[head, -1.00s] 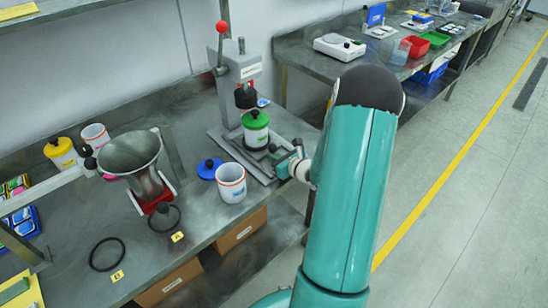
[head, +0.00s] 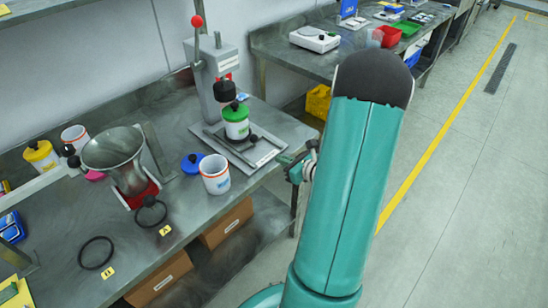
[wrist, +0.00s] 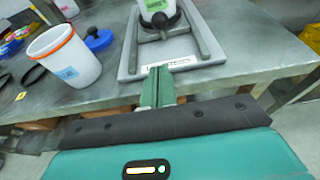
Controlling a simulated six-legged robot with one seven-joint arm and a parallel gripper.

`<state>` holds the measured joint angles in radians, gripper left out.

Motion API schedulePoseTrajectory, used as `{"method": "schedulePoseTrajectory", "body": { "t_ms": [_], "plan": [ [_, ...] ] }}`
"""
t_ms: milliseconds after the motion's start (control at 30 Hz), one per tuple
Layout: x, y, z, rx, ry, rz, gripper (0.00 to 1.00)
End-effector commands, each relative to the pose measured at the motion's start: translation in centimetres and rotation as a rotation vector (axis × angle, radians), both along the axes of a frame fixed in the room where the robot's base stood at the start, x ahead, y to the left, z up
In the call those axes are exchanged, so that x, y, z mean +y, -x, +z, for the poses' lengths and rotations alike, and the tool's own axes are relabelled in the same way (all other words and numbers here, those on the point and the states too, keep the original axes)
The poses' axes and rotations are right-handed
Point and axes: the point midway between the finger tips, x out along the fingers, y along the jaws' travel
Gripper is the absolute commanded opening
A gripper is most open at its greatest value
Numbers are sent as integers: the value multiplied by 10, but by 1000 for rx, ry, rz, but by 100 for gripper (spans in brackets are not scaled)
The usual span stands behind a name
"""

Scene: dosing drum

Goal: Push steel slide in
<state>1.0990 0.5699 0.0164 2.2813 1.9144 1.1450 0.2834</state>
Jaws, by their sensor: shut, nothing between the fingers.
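The steel slide (head: 232,149) lies flat on the base plate of the lever press, with a black knob (head: 254,138) beside its front part. A white jar with a green lid (head: 236,122) stands upright at the slide, under the black press head. In the wrist view the jar (wrist: 154,8), the knob (wrist: 160,19) and the slide's grey bars (wrist: 203,35) show near the top, partly cut off. My gripper (head: 290,163) is shut and empty, just off the plate's front right corner. In the wrist view its fingers (wrist: 158,78) point at the plate's front edge, apart from the knob.
The press (head: 214,75) has a red-knobbed lever. A white cup (head: 214,175) and blue lid (head: 193,163) stand left of the plate, and a steel funnel (head: 115,150) farther left. The bench front edge is close to my gripper. The floor on the right is clear.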

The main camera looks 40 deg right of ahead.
Motion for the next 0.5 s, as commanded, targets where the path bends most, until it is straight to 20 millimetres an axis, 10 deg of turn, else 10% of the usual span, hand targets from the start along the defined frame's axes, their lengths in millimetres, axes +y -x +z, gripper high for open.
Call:
{"method": "schedulePoseTrajectory", "body": {
  "t_ms": [233, 500],
  "plan": [
    [-4, 4, 5, 20, 189, 72, 0],
    [-21, 1, 16, 81, 874, 354, 0]
  ]
}}
